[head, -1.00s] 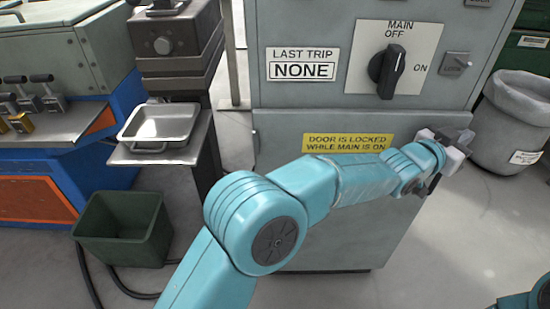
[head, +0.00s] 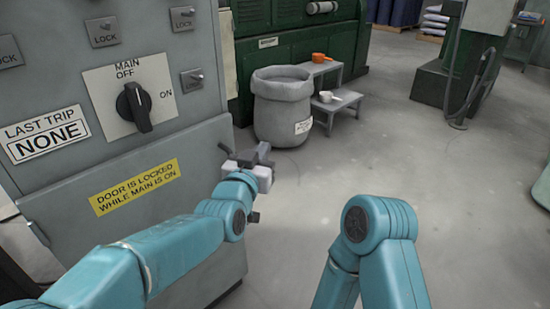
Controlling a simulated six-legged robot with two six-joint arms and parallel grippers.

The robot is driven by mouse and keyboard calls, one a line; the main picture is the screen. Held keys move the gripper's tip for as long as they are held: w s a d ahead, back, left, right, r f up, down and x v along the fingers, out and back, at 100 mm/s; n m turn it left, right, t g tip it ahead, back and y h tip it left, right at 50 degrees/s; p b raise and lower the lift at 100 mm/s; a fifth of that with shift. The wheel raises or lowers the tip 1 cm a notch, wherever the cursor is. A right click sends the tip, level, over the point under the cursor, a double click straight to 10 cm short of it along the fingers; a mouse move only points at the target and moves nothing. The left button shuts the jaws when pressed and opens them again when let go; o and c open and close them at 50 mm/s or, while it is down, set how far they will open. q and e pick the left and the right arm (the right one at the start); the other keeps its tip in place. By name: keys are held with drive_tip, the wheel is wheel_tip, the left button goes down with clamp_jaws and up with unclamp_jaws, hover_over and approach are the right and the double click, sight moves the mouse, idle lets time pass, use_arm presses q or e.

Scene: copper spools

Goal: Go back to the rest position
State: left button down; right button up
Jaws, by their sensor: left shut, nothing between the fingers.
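My left arm comes in from the left in the head view, in front of the grey cabinet. My left gripper (head: 262,158) is at its end, beside the cabinet's right edge. It is shut and holds nothing. My right arm shows at the lower right as a bent elbow; its gripper is out of view.
The grey cabinet (head: 60,75) has a main switch (head: 134,104) and a yellow door label (head: 134,186). A grey bin (head: 283,112) stands behind my left gripper. A small step stand (head: 333,105) holds an orange scoop (head: 320,57) and a white bowl (head: 326,96). Floor is clear to the right.

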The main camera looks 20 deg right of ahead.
use_arm(q)
drive_tip(key=s, duration=0.1)
drive_tip(key=s+d, duration=0.1)
drive_tip(key=s, duration=0.1)
drive_tip(key=shift+s+d, duration=0.1)
drive_tip(key=shift+s, duration=0.05)
use_arm(e)
drive_tip(key=shift+a+r, duration=0.1)
drive_tip(key=shift+r, duration=0.25)
